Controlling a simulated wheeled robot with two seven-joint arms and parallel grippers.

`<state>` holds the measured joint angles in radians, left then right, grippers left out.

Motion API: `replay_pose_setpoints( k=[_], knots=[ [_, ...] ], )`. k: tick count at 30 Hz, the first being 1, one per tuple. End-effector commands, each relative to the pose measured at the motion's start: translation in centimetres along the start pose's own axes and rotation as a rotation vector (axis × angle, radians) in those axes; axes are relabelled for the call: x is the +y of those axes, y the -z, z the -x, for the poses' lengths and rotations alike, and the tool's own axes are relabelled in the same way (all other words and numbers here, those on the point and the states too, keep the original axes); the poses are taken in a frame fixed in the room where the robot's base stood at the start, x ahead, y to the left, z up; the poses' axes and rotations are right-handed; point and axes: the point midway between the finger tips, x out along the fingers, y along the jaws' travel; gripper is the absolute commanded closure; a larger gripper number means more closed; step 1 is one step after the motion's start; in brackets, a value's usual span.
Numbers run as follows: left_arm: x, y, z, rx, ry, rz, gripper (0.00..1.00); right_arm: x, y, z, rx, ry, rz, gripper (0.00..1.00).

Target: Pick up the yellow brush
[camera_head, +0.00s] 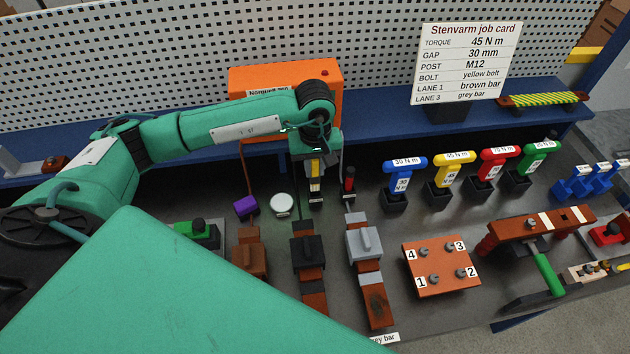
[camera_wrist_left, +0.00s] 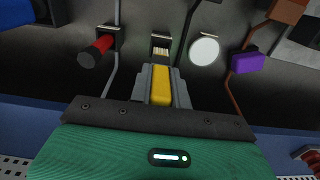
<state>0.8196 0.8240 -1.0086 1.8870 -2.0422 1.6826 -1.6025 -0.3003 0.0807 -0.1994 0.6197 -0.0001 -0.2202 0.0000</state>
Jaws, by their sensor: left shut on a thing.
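The yellow brush (camera_head: 315,181) stands upright at the back of the bench, in front of the orange box. In the left wrist view its yellow handle (camera_wrist_left: 161,85) lies between my left gripper's fingers, with pale bristles beyond it at a small dark holder (camera_wrist_left: 161,45). My left gripper (camera_head: 315,164) reaches down from above and is shut on the handle. The gripper also shows in the left wrist view (camera_wrist_left: 161,88). I cannot tell whether the brush still touches its holder. My right gripper is not in view.
A red-handled tool (camera_head: 349,181) stands close right of the brush. A white disc (camera_head: 281,205) and a purple block (camera_head: 246,206) lie to its left. The orange box (camera_head: 287,82) is behind. Colored T-handled tools (camera_head: 404,176) stand farther right.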

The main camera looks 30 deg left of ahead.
Motion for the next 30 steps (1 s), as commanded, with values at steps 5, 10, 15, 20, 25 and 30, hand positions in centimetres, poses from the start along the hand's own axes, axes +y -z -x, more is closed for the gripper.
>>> replay_pose_setpoints(
  k=[5, 10, 15, 20, 25, 30],
  knots=[
    [0.1, 0.1, 4.3, 0.006, -0.006, -0.001, 1.00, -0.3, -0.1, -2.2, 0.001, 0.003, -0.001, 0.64],
    [0.1, 0.1, 8.7, 0.005, -0.004, 0.000, 1.00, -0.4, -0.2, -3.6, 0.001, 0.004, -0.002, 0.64],
    [0.1, 0.1, 11.7, 0.003, -0.002, 0.000, 1.00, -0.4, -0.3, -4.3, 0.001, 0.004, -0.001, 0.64],
    [0.1, 0.0, 13.3, 0.002, -0.001, 0.001, 1.00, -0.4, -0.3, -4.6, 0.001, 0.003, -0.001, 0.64],
    [0.0, 0.0, 13.8, 0.000, 0.000, 0.001, 1.00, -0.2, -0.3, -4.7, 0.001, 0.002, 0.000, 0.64],
    [0.0, 0.0, 13.9, 0.000, 0.000, 0.001, 1.00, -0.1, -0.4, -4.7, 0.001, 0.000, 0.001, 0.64]
  ],
)
